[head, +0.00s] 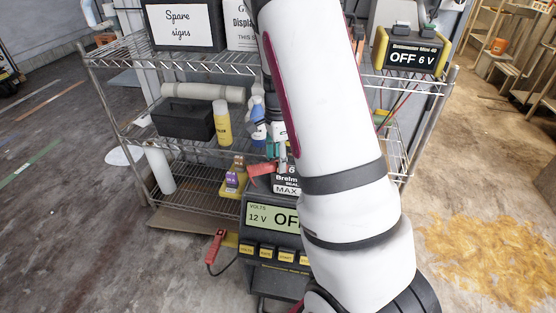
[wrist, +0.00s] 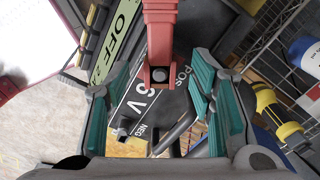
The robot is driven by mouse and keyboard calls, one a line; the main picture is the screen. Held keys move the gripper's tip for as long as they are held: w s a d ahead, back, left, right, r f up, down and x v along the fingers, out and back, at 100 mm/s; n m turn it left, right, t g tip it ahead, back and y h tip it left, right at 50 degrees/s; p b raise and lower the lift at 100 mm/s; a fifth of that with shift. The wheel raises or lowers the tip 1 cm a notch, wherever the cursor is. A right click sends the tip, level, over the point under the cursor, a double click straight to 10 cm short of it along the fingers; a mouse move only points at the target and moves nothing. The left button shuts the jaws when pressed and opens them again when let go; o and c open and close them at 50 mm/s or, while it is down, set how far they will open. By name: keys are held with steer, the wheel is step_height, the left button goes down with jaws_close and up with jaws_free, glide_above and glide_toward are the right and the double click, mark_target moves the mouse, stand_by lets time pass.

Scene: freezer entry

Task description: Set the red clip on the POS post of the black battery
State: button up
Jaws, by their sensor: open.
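The red clip (wrist: 160,35) hangs between my two teal fingers in the wrist view, its square end beside the POS lettering. It also shows in the head view (head: 261,169), at the top of the battery. Whether it bites the POS post is hidden. The black battery (wrist: 148,100) has a label reading 6 V, POS and NEG. In the head view its front (head: 287,186) is partly covered by my arm. My gripper (wrist: 160,85) is open around the clip, with gaps on both sides; in the head view it is mostly hidden (head: 274,150).
A charger (head: 262,238) reading 12 V and OFF stands in front, with another red clip (head: 216,246) on its left side. A wire shelf (head: 205,205) behind holds bottles and a black toolbox (head: 182,120). A yellow charger (head: 411,52) reads OFF 6 V.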

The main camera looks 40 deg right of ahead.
step_height(320, 180, up, 11)
stand_by(0.3)
steer(key=shift+f, duration=0.1)
stand_by(0.4)
steer(key=s+a+r+n+y, duration=0.1)
steer(key=s+a+r+n, duration=0.45)
steer(key=a, duration=0.25)
steer(key=s+a+r+n, duration=0.4)
steer(key=s+a+n, duration=0.2)
steer(key=s+a, duration=0.1)
steer(key=s+a+n+t+h, duration=0.1)
steer(key=s+a+n, duration=0.2)
steer(key=s+n, duration=0.35)
steer(key=s+a+n, duration=0.3)
steer(key=s+n, duration=0.1)
steer(key=s, duration=0.6)
step_height(320, 180, up, 19)
steer(key=t+p, duration=0.3)
steer(key=p, duration=1.4)
steer(key=shift+a, duration=0.15)
steer(key=shift+w, duration=0.15)
